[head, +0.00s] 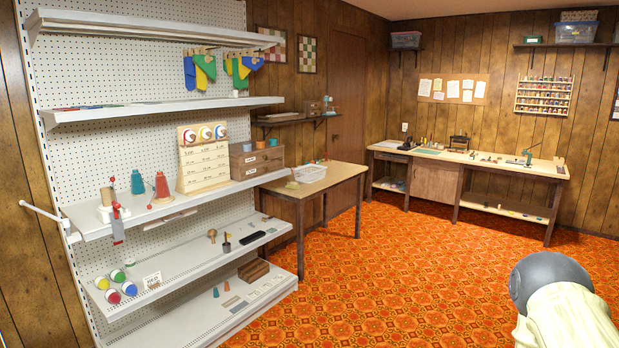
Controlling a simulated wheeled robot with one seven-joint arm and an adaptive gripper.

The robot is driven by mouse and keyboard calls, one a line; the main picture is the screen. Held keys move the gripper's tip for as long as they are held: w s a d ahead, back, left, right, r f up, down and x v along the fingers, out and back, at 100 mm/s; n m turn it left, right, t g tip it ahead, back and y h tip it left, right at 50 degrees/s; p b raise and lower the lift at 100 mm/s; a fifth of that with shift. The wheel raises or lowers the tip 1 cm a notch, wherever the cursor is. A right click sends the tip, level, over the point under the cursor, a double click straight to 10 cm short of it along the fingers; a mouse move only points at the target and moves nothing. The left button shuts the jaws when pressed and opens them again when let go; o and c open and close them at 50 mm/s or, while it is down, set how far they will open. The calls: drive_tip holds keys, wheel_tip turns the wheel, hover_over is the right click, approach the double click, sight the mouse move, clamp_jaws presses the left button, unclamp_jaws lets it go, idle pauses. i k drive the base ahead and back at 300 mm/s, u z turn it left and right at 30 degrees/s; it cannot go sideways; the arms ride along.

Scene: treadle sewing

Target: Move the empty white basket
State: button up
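The white basket (309,173) stands upright on a small wooden table (342,174), toward its back left part, close to the shelf unit. It has slatted or lattice sides. Its inside is too small here to tell what it holds. My arm shows at the lower right as a dark grey rounded joint and a cream link. My gripper is outside the picture, far from the basket as far as this view shows.
A white pegboard shelf unit (168,107) with spools, drawers and small items fills the left. A long workbench (480,163) with tools runs along the back wall. The orange patterned floor (400,260) is clear in the middle.

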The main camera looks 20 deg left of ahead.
sight(308, 178)
drive_tip(key=z, duration=0.2)
drive_tip(key=i, duration=3.25)
drive_tip(key=u, duration=0.5)
drive_tip(key=i, duration=1.85)
drive_tip(key=u, duration=0.65)
